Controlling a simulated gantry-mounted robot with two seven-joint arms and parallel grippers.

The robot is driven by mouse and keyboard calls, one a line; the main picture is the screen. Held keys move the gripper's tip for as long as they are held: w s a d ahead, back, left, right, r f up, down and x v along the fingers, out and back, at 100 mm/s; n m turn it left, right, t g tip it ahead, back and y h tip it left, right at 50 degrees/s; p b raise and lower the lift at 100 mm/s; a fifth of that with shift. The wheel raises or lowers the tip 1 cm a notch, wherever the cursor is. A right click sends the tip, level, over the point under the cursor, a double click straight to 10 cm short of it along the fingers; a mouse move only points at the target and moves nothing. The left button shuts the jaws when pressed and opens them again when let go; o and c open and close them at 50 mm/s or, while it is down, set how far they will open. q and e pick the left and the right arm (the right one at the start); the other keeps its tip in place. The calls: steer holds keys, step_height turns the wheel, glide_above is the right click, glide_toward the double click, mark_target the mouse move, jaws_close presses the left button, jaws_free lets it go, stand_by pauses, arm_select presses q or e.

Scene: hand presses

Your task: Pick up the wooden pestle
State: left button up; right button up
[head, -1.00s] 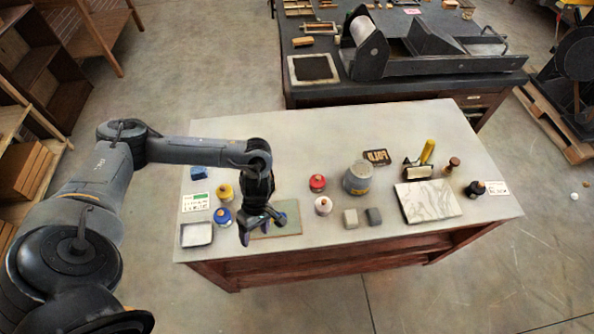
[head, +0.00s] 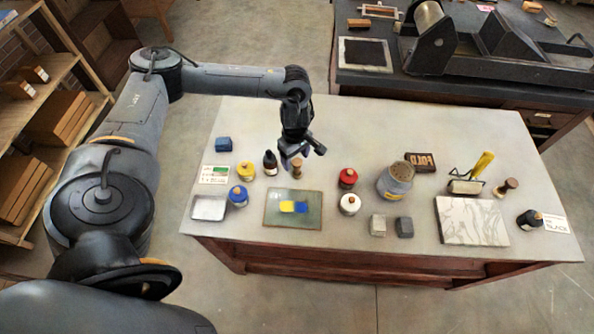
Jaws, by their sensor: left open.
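A small brown wooden piece (head: 297,168), which looks like the pestle, stands behind the colored glass slab. My left gripper (head: 303,157) is open and pointing down just above and in front of its top, so part of it is hidden. I cannot tell whether they touch; nothing is visibly held. A second brown wooden knobbed piece (head: 507,187) stands at the right, near the yellow-handled roller (head: 470,177). My right gripper is not in view.
A dark bottle (head: 270,163) stands just left of my gripper. A yellow jar (head: 245,171) and a blue jar (head: 238,196) are further left. The slab (head: 275,215) with blue and yellow patches lies in front. A red jar (head: 347,178) is to the right.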

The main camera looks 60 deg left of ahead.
mark_target(297, 162)
arm_select(q)
steer(key=shift+w+f, duration=0.15)
steer(key=shift+f, duration=1.35)
steer(key=shift+w+f, duration=0.1)
steer(key=shift+f, duration=1.35)
steer(key=shift+c, duration=0.2)
steer(key=c, duration=1.1)
steer(key=shift+r, duration=0.25)
